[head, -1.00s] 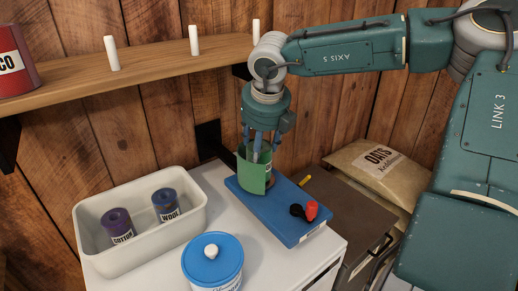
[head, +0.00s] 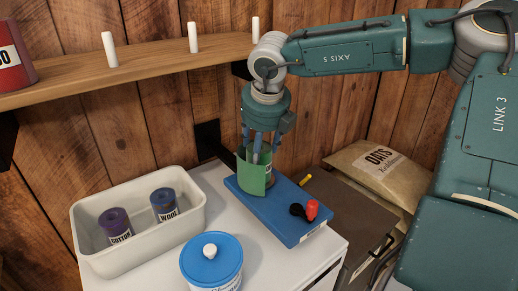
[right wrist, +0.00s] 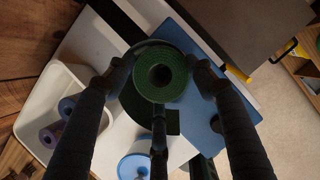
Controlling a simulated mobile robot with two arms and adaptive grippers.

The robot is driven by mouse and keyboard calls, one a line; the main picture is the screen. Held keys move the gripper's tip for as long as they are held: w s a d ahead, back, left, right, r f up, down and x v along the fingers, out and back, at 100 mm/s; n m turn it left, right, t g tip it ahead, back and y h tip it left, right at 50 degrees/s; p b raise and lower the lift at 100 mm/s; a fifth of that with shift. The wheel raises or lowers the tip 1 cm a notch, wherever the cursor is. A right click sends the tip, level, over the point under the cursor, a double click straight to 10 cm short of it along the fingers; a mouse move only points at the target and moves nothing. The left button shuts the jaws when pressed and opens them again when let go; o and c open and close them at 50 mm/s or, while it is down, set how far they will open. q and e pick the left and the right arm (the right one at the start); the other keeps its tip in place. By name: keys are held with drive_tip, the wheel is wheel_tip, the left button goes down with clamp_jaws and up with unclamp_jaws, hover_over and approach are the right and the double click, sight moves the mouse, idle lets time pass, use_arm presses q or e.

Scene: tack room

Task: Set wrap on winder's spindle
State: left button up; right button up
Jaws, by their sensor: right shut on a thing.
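My right gripper (head: 260,148) comes down from above and is shut around the wrap. In the right wrist view the wrap's round end (right wrist: 160,72) sits between the fingers of my right gripper (right wrist: 158,80), with a dark centre hole. The spindle is hidden by the wrap; I cannot tell whether the wrap's foot touches the base. The winder's black crank with a red knob (head: 311,209) is at the near end. My left gripper is not in view.
A white bin (head: 90,250) holds a purple roll (head: 116,225) and a blue-grey roll (head: 165,204). A blue-lidded tub (head: 212,262) stands at the front. White pegs line the wooden shelf (head: 150,62) above. An oats sack (head: 375,170) lies right of the cabinet.

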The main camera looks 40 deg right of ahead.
drive_tip(key=o, duration=0.9)
drive_tip(key=shift+f, duration=0.1)
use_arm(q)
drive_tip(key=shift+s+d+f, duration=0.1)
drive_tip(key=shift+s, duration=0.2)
use_arm(e)
drive_tip(key=shift+a, duration=0.1)
drive_tip(key=shift+p+v, duration=0.55)
drive_tip(key=shift+v, duration=1)
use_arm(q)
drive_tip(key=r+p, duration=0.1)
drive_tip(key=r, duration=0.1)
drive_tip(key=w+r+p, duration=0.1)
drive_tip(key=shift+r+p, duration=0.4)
use_arm(e)
drive_tip(key=v, duration=0.8)
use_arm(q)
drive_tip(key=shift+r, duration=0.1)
